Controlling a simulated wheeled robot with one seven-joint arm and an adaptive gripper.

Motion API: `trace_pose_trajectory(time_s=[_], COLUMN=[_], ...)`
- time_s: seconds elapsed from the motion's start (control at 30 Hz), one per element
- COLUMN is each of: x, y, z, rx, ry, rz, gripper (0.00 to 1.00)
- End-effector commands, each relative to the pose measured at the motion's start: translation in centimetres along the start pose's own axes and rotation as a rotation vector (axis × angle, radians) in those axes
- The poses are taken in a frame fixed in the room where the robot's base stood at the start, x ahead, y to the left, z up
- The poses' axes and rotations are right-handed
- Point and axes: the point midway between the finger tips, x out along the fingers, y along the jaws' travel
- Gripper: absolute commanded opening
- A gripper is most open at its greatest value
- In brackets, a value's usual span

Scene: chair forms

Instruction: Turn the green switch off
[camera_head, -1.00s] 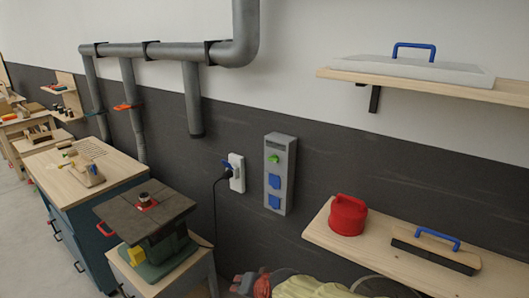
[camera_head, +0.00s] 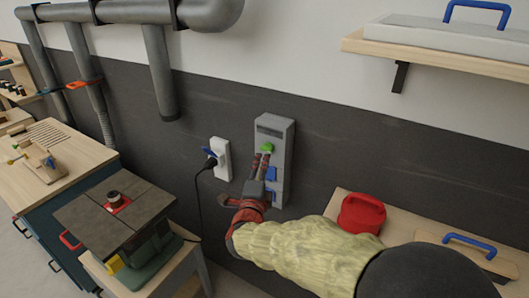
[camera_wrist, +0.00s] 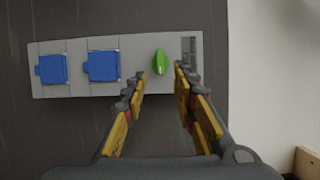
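The green switch (camera_head: 267,148) is on the upper part of a grey wall box (camera_head: 285,135). In the wrist view the green switch (camera_wrist: 160,61) is a narrow knob lying across the box's long side. My gripper (camera_head: 262,156) is at the box, with its fingertips just below the switch in the head view. In the wrist view my gripper (camera_wrist: 160,72) is open, with one finger to each side of the switch. I cannot tell whether a finger touches it. Nothing is between the fingers except the switch seen beyond or between them.
Two blue socket covers (camera_wrist: 103,66) are on the same box. A white socket (camera_head: 221,158) with a black plug is to its left. A red canister (camera_head: 361,213) stands on a lower right shelf. A machine (camera_head: 118,215) stands at lower left.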

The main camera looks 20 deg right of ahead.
Motion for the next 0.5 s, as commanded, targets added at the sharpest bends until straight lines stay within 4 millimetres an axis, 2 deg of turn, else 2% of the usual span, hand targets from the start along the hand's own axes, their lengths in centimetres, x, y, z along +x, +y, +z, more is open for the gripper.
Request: trace_pose_trajectory(time_s=[0.3,0.5], x=[4.6,6.8], y=[0.1,0.1], z=[-0.1,0.0], rx=[-0.003,-0.003], ry=[0.002,0.0], rz=[0.001,0.001], gripper=[0.28,0.28])
